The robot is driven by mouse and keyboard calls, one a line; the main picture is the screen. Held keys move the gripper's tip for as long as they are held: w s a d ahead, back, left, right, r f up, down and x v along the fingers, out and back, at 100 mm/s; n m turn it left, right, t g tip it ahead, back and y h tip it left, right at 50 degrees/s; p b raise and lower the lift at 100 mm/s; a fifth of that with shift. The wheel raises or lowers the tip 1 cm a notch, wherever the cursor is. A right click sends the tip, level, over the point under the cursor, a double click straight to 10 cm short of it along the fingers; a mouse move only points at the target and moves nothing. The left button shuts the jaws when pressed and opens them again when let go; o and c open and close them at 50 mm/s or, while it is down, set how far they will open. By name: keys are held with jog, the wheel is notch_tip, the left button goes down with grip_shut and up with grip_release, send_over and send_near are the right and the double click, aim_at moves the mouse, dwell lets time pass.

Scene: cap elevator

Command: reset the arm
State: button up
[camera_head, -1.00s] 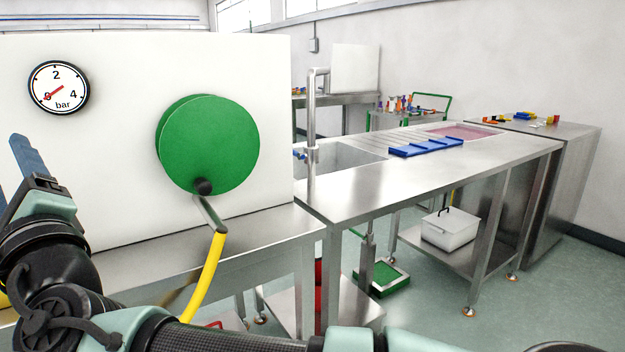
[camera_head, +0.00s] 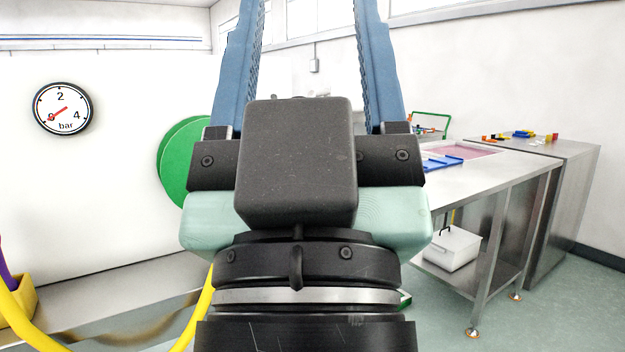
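My gripper (camera_head: 307,40) fills the middle of the head view, close to the camera. Its two blue fingers point up and stand wide apart, with nothing seen between them; the fingertips run out of the top of the picture. My gripper and wrist hide most of the green disc (camera_head: 178,165) on the white panel and much of the steel table behind.
A yellow hose (camera_head: 201,312) runs below. A steel table (camera_head: 500,172) with a blue tray (camera_head: 443,162) stands right. A white box (camera_head: 452,248) sits on its lower shelf.

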notch_tip(320, 180, up, 24)
jog(key=m+p, duration=0.1)
jog(key=p, duration=2.3)
jog(key=shift+d+p, duration=0.3)
jog(key=shift+d, duration=0.05)
